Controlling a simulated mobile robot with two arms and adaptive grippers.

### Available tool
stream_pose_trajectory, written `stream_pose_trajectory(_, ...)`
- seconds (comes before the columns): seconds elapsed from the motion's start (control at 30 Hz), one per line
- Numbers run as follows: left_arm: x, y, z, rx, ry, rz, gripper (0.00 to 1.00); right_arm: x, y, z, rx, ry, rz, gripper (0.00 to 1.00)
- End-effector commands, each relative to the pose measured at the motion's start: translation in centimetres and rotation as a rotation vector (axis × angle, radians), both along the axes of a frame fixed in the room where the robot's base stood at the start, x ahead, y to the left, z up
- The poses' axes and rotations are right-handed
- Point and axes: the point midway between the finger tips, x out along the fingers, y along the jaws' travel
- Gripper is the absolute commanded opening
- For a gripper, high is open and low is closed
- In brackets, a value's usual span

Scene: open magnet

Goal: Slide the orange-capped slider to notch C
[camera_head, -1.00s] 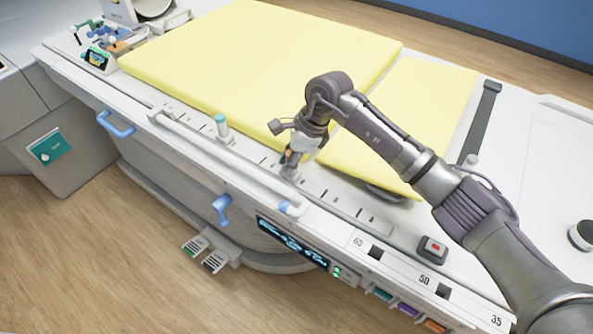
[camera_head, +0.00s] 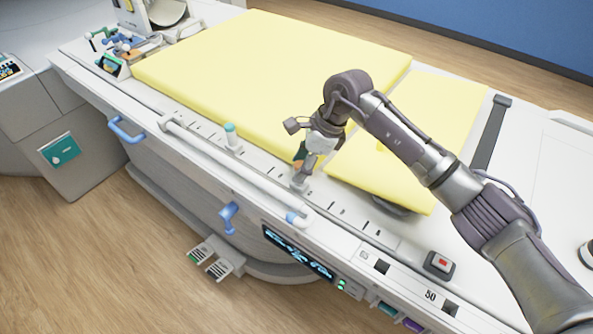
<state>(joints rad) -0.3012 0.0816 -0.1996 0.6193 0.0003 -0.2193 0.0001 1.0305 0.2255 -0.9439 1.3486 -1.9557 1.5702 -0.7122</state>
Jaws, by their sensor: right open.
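My right gripper (camera_head: 304,164) is open and reaches down over the slotted track (camera_head: 345,212) along the bed's front edge. A bit of orange (camera_head: 298,156) shows at its fingers, which looks like the cap of the orange-capped slider. The fingers hide most of that slider. A pale block (camera_head: 299,183) sits on the track just below the fingers and seems to be its base. I cannot tell whether the fingers touch it. The notch letters are too small to read, so I cannot pick out notch C. My left gripper is out of view.
A teal-capped slider (camera_head: 232,138) stands upright on the track to the left. A white handrail (camera_head: 215,162) runs along the front. Yellow pads (camera_head: 270,70) lie behind the track. A red-button box (camera_head: 439,263) sits at the right.

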Motion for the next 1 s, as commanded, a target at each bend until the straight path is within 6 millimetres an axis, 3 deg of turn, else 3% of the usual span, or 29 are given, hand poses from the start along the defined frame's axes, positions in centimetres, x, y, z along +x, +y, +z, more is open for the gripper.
stream_pose_trajectory(0.2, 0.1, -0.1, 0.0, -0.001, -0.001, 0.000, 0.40, 0.2, -1.9, 4.6, -0.002, -0.005, -0.001, 0.51)
stream_pose_trajectory(0.4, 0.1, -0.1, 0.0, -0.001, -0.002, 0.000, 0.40, 0.2, -3.0, 7.2, -0.002, -0.003, -0.001, 0.51)
stream_pose_trajectory(1.0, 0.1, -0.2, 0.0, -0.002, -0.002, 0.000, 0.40, 0.1, -3.4, 8.1, -0.001, 0.000, 0.000, 0.51)
